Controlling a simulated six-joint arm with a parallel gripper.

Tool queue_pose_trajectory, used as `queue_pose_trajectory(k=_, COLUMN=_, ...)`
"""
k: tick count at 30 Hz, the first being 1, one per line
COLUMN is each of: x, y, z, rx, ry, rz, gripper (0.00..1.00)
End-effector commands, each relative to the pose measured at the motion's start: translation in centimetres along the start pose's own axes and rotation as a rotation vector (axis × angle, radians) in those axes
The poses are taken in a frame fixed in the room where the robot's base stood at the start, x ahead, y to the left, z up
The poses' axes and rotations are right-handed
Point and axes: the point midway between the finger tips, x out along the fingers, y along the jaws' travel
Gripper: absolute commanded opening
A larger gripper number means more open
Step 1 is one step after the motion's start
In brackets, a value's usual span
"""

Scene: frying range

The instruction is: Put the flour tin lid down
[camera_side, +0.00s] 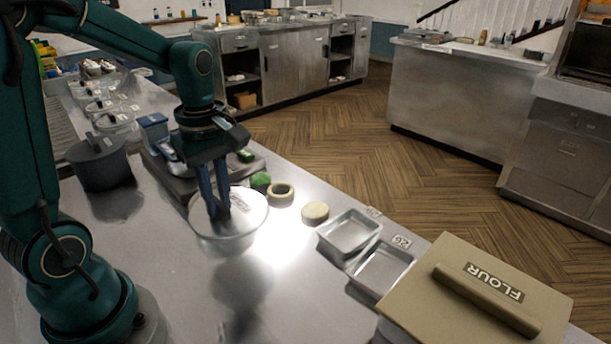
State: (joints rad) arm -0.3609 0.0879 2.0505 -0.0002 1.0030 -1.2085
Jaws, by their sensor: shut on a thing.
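The flour tin lid (425,301) is a square beige plate with a bar handle and a FLOUR label. It sits at the front right, on top of the tin, whose body is mostly hidden below it. My gripper (219,214) is well to the left of it, pointing down at a round, clear tub (216,243) with a pale, see-through top (254,211). The blue fingers are close together at the middle of that round top. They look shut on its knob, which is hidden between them.
Two shallow metal trays (350,232) lie between the tub and the flour tin. Pale round pieces (315,211) and a green item (261,181) lie beside the tub. A dark grey pot (98,163) stands left. The counter front is clear.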

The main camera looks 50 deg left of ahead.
Motion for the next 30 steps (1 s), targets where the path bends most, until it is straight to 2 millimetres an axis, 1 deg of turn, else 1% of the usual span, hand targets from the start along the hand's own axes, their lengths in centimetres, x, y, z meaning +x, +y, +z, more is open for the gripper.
queue_pose_trajectory(k=1, x=0.7, y=0.5, z=1.1, rx=0.01, ry=-0.002, rz=-0.006, gripper=0.0)
queue_pose_trajectory(k=3, x=1.6, y=1.0, z=2.4, rx=0.01, ry=-0.002, rz=-0.006, gripper=0.0)
queue_pose_trajectory(k=6, x=2.7, y=1.9, z=4.0, rx=0.009, ry=-0.001, rz=-0.005, gripper=0.0)
queue_pose_trajectory(k=10, x=3.7, y=2.7, z=5.5, rx=0.003, ry=0.0, rz=-0.003, gripper=0.0)
queue_pose_trajectory(k=14, x=4.2, y=3.0, z=6.0, rx=-0.001, ry=0.0, rz=-0.001, gripper=0.0)
queue_pose_trajectory(k=22, x=7.7, y=2.9, z=6.0, rx=-0.002, ry=0.0, rz=-0.004, gripper=0.0)
queue_pose_trajectory(k=25, x=8.1, y=3.0, z=6.0, rx=-0.002, ry=0.0, rz=-0.001, gripper=0.0)
queue_pose_trajectory(k=30, x=8.1, y=3.0, z=6.0, rx=-0.002, ry=0.0, rz=0.001, gripper=0.0)
